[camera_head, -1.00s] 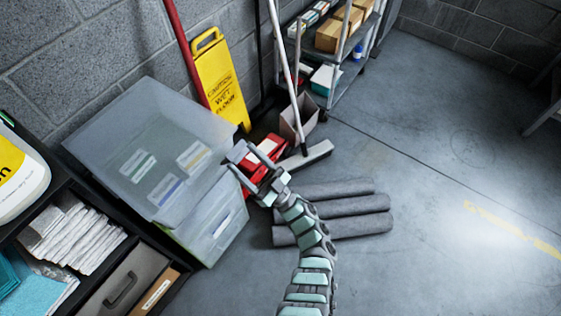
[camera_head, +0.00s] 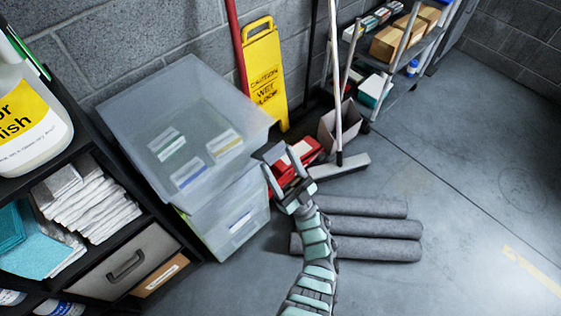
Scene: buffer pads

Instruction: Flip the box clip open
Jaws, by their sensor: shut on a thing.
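The box is a translucent grey bin with a lid (camera_head: 150,105) and paper labels inside, standing on a similar lower bin (camera_head: 230,215) beside the shelf. My gripper (camera_head: 272,160) is at the right side of the box, just below the lid's right corner. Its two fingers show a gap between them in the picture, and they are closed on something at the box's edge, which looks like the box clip. The clip itself is too small and hidden to make out. The lid looks down on the box.
Red objects (camera_head: 297,158) and a broom head (camera_head: 340,167) lie right behind my gripper. Grey rolls (camera_head: 365,228) lie on the floor to its right. A yellow caution sign (camera_head: 264,75) leans at the wall. A black shelf (camera_head: 165,225) stands at left. Floor at right is clear.

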